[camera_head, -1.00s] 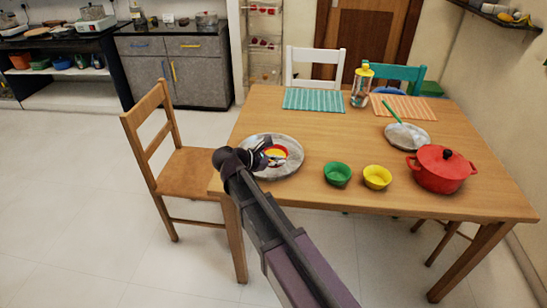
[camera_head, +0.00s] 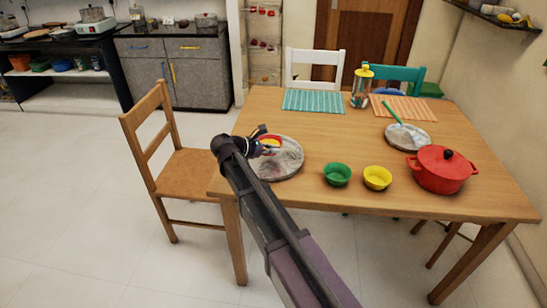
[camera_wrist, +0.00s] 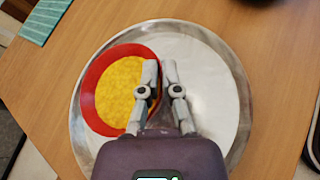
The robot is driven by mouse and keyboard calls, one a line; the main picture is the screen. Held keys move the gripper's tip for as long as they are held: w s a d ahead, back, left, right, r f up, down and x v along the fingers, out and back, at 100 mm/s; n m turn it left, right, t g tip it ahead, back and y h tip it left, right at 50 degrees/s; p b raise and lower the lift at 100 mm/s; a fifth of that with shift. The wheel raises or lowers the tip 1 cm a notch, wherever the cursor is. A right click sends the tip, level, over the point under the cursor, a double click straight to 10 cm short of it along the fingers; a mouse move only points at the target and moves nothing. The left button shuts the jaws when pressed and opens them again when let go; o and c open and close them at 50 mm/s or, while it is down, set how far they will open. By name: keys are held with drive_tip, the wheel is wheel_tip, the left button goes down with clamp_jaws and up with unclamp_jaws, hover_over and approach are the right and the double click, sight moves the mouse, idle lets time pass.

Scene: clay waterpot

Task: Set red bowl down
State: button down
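The red bowl (camera_wrist: 92,95) with yellow contents is over the left part of a round metal plate (camera_wrist: 215,100) in the wrist view. My gripper (camera_wrist: 162,66) has one finger inside the bowl's right rim and one outside, closed on that rim. In the head view the red bowl (camera_head: 272,141) shows small beyond my gripper (camera_head: 261,143), over the far left part of the plate (camera_head: 288,166). My arm hides part of the plate. I cannot tell whether the bowl touches the plate or is held just above it.
A green bowl (camera_head: 337,175), a yellow bowl (camera_head: 377,178) and a red lidded pot (camera_head: 441,170) stand to the right on the wooden table (camera_head: 330,145). A teal mat (camera_head: 314,100) lies behind. The table's middle is clear.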

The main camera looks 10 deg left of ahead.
drive_tip(key=shift+f+b, duration=1.55)
drive_tip(key=shift+f, duration=0.15)
drive_tip(key=c, duration=0.8)
unclamp_jaws()
drive_tip(key=shift+a+r, duration=0.1)
drive_tip(key=shift+r, duration=0.05)
drive_tip(key=shift+s+a+r, duration=0.15)
drive_tip(key=shift+s+a, duration=0.05)
drive_tip(key=shift+a, duration=0.05)
drive_tip(key=p+v, duration=0.4)
drive_tip(key=v, duration=0.7)
drive_tip(key=shift+p, duration=0.4)
drive_tip(key=shift+s, duration=0.15)
